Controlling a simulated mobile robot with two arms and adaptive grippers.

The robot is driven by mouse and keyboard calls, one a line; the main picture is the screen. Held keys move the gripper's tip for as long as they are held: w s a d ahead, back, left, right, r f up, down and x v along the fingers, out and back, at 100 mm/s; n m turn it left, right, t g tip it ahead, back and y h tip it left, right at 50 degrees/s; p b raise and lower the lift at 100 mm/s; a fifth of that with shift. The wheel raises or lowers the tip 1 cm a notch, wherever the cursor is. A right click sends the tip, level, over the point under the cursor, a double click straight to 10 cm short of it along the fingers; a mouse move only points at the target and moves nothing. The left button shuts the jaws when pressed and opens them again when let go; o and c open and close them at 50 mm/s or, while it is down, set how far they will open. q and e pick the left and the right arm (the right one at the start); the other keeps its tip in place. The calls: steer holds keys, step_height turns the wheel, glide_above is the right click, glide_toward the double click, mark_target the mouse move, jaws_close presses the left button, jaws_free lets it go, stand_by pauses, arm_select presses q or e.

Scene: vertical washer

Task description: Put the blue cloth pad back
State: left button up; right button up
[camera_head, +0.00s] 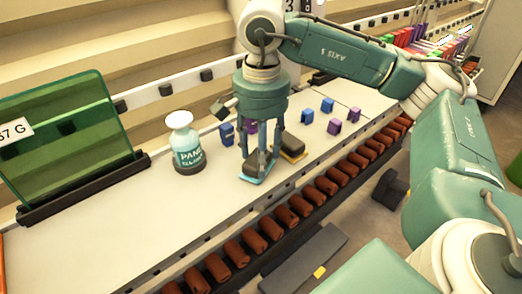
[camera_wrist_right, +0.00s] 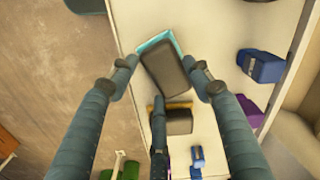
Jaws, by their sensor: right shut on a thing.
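The blue cloth pad (camera_head: 252,180) has a light blue base and a dark grey top block. It is at the white bench top, between the fingers of my right gripper (camera_head: 258,170). In the right wrist view the pad (camera_wrist_right: 168,76) sits slightly tilted between the fingertips, and my right gripper (camera_wrist_right: 164,68) is shut on it. I cannot tell whether the pad touches the bench. A similar pad with a yellow base (camera_head: 294,154) lies close beside it, also seen in the right wrist view (camera_wrist_right: 180,122). My left gripper is not in view.
Small blue (camera_head: 327,105) and purple (camera_head: 334,127) blocks stand to the right. Brown rollers (camera_head: 270,228) line the front edge. The bench's left front is clear.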

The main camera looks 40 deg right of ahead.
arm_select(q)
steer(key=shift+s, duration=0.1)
arm_select(e)
steer(key=shift+s, duration=0.1)
steer(key=shift+f, duration=0.15)
steer(key=o, duration=0.9)
steer(key=shift+o, duration=0.5)
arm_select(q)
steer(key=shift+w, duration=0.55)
arm_select(e)
step_height(320, 180, up, 5)
steer(key=shift+a+r+b, duration=0.1)
steer(key=shift+b, duration=0.9)
arm_select(q)
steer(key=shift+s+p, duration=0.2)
steer(key=shift+p, duration=0.8)
arm_select(e)
step_height(320, 180, up, 7)
